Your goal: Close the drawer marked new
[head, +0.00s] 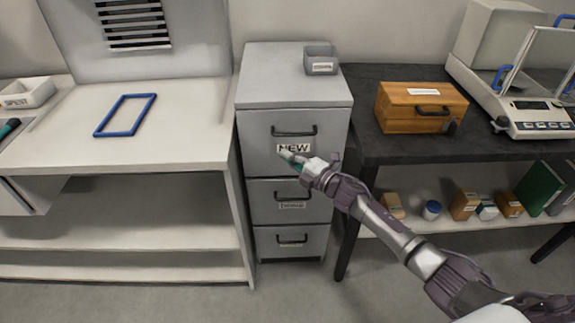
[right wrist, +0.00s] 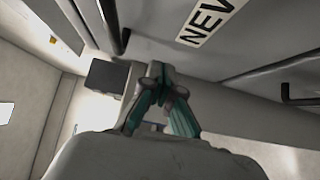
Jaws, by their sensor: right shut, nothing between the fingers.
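The drawer marked new (head: 262,130) is the top drawer of a grey cabinet. It has a dark bar handle (head: 294,131) and a NEW label (head: 293,149) below it. Its front seems to stand out a little past the drawers beneath; how far I cannot tell. My right gripper (head: 288,154) is shut and empty at this front, covering the label's lower edge. In the right wrist view the fingertips (right wrist: 158,76) meet close to the front, near the NEW label (right wrist: 211,20); I cannot tell whether they touch it. My left gripper is out of view.
Two lower drawers (head: 318,190) look shut. A small grey bin (head: 320,62) sits on the cabinet top. A white bench (head: 190,150) with a blue frame (head: 126,114) stands left. A black table (head: 375,150) with a wooden box (head: 422,112) and a balance (head: 530,120) stands right.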

